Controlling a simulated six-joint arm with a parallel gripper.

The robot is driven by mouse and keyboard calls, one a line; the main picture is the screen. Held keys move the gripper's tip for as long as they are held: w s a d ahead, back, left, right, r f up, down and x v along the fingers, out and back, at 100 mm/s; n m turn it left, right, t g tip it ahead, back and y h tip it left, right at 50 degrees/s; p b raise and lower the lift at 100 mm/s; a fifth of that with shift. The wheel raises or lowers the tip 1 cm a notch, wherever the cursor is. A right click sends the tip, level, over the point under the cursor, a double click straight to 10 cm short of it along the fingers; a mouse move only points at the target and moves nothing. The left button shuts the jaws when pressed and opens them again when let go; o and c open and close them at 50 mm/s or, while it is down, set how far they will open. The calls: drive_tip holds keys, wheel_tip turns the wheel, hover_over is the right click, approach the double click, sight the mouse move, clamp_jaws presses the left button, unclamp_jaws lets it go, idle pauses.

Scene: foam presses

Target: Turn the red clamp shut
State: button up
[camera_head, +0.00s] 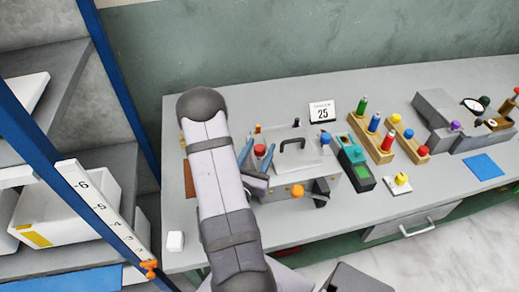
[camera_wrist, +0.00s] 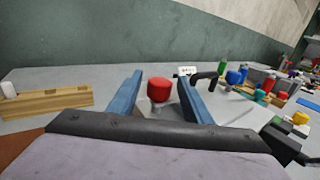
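The red clamp (camera_head: 260,150) has a rounded red knob on top, on the left part of a grey press (camera_head: 310,165) with a dark handle. It also shows in the wrist view (camera_wrist: 160,90), upright on a pale stem. My gripper (camera_wrist: 161,88) is open, with one blue finger to each side of the red knob. Gaps show between the knob and both fingers, and I see no contact. My arm and gripper body hide part of the press's left side in the head view. How far the clamp is turned cannot be told.
An orange knob (camera_head: 297,191) sits on the press's front. A green device (camera_head: 355,165) stands right of the press, with wooden racks of coloured pegs (camera_head: 375,135) beyond. A calendar (camera_head: 322,111) stands behind. A wooden block (camera_wrist: 47,101) lies left in the wrist view.

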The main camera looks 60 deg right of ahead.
sight(257, 153)
drive_tip(key=shift+a, duration=0.1)
drive_tip(key=p+v, duration=0.3)
drive_tip(key=v, duration=0.1)
drive_tip(key=shift+a+r, duration=0.15)
drive_tip(key=shift+a, duration=0.2)
drive_tip(key=shift+p+v, duration=0.75)
drive_tip(key=shift+v, duration=0.5)
drive_tip(key=shift+s, duration=0.1)
